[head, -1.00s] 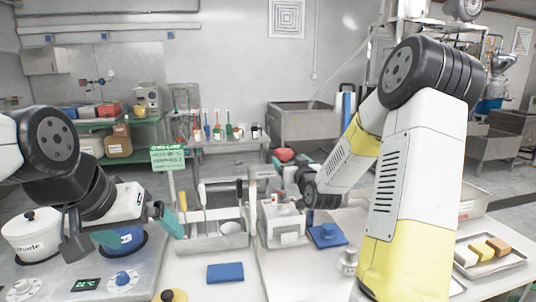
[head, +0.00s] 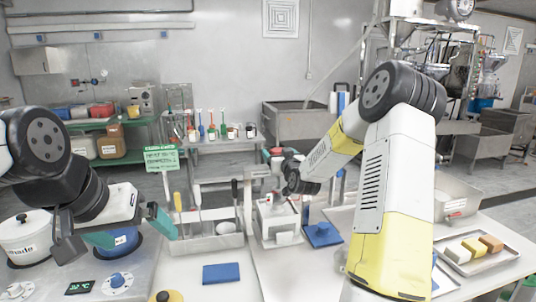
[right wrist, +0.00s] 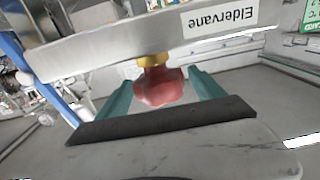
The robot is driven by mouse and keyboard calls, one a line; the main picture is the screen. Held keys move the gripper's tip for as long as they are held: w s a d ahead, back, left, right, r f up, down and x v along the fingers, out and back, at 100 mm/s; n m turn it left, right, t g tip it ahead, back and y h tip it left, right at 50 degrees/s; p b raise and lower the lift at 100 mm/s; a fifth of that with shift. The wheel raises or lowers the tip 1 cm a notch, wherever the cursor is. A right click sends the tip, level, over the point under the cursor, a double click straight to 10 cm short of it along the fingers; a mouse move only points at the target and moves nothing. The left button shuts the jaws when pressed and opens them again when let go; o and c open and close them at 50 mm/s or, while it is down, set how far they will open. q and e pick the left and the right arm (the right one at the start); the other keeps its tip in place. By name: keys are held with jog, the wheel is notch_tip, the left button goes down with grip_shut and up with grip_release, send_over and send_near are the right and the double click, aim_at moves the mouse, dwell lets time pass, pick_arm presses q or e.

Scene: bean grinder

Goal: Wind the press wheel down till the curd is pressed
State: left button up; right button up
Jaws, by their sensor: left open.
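The press (head: 278,225) is a pale box-like frame on the table in the middle of the head view. Its red wheel (head: 276,152) shows small at its top. In the right wrist view the red wheel (right wrist: 159,86) hangs on a yellow collar by a pale beam lettered "Eldervane" (right wrist: 220,19). My right gripper (right wrist: 161,82) has its two teal fingers on either side of the wheel, very near it; contact is unclear. I cannot make out the curd. My left gripper (head: 155,225) is open and empty, left of the press.
A grey tool rack (head: 205,242) stands left of the press, with a blue cloth (head: 221,273) in front. A blue item (head: 322,236) lies right of the press. A tray (head: 455,262) with coloured blocks is at the right. A white pot (head: 25,237) stands far left.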

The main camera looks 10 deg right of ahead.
jog(key=c, duration=1.2)
jog(key=shift+m+h, duration=0.3)
jog(key=shift+h, duration=0.2)
jog(key=shift+a+m+h, duration=0.2)
jog(key=shift+m+h, duration=0.3)
jog(key=shift+h, duration=0.3)
jog(key=m+g+h, duration=0.1)
jog(key=m+h, duration=0.2)
jog(key=h, duration=0.2)
jog(key=m+g+h, duration=0.3)
jog(key=m+h, duration=0.1)
jog(key=h, duration=0.1)
jog(key=shift+d+m+g+h, duration=0.15)
jog(key=shift+m+g+h, duration=1.75)
jog(key=shift+g, duration=0.5)
